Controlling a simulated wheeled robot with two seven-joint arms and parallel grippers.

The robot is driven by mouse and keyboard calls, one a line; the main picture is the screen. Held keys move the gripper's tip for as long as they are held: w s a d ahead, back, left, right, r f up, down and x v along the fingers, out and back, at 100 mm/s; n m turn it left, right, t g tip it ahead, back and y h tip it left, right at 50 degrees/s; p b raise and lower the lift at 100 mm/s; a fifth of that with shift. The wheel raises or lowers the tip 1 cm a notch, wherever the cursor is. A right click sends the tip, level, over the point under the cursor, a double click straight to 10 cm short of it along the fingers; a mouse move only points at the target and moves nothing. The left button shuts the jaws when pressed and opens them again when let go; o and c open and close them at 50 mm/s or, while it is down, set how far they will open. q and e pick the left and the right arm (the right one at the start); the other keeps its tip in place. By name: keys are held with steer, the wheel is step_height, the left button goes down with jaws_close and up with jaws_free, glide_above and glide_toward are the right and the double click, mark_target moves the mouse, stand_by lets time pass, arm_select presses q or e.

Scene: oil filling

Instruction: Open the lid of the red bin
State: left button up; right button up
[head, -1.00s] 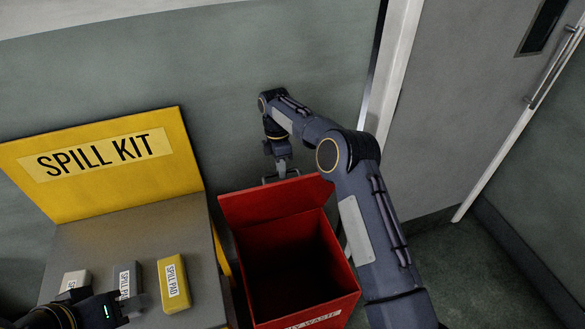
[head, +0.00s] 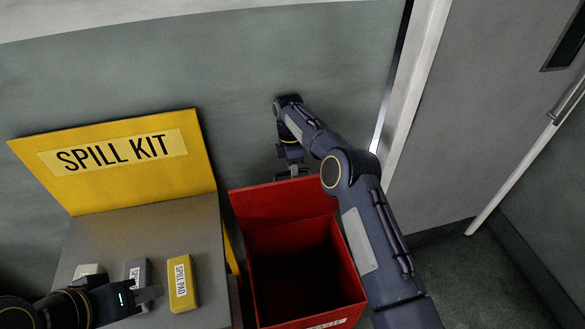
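The red bin (head: 257,275) stands at the lower middle of the head view, its dark inside open to view. Its red lid (head: 283,201) is raised at the far side, leaning back toward the wall. My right gripper (head: 292,172) is at the lid's top edge, beside a small dark handle there. Its fingertips are partly hidden, and I cannot tell whether they grip the handle. My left gripper (head: 151,294) is at the lower left, over the spill kit's surface, close to the yellow spill pad. Whether its fingers are parted is unclear.
The spill kit (head: 150,222), with its raised yellow sign panel (head: 128,182), stands just left of the bin. A yellow spill pad (head: 182,284), a grey pad (head: 136,270) and a pale pad (head: 88,270) lie on it. A wall is behind; a door (head: 480,110) is at right.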

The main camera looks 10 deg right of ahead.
steer(key=shift+s+a+r, duration=0.1)
steer(key=shift+r, duration=0.75)
steer(key=s+r+b, duration=0.1)
steer(key=r, duration=0.1)
steer(key=s+r+b, duration=0.1)
steer(key=s+r, duration=0.1)
steer(key=r, duration=0.1)
steer(key=s+r+b, duration=0.1)
steer(key=s+r, duration=0.1)
steer(key=r, duration=0.1)
steer(key=shift+a, duration=0.4)
steer(key=s+a+r+b, duration=0.1)
steer(key=s+r+b, duration=0.2)
steer(key=s, duration=0.5)
steer(key=shift+s+a+r, duration=0.3)
steer(key=shift+s+r, duration=0.1)
steer(key=shift+r, duration=0.1)
steer(key=shift+s, duration=0.1)
